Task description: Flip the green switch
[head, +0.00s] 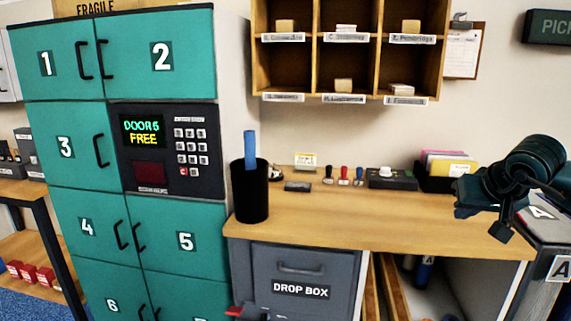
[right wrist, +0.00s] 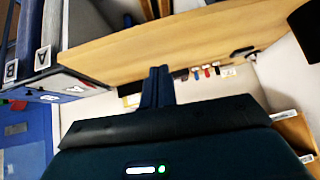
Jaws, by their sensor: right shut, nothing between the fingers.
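No green switch can be made out for certain in either view. In the right wrist view a small green spot (right wrist: 18,105) shows at the far left beside a red one, too small and blurred to identify. My right gripper (head: 502,233) is over the right end of the wooden counter in the head view. Its fingers (right wrist: 157,72) are together and empty in the right wrist view. My left gripper is not in view.
Teal lockers (head: 60,225) stand at left, with a keypad panel (head: 166,152). Pigeonholes (head: 350,60) hang above. The counter's front middle is clear.

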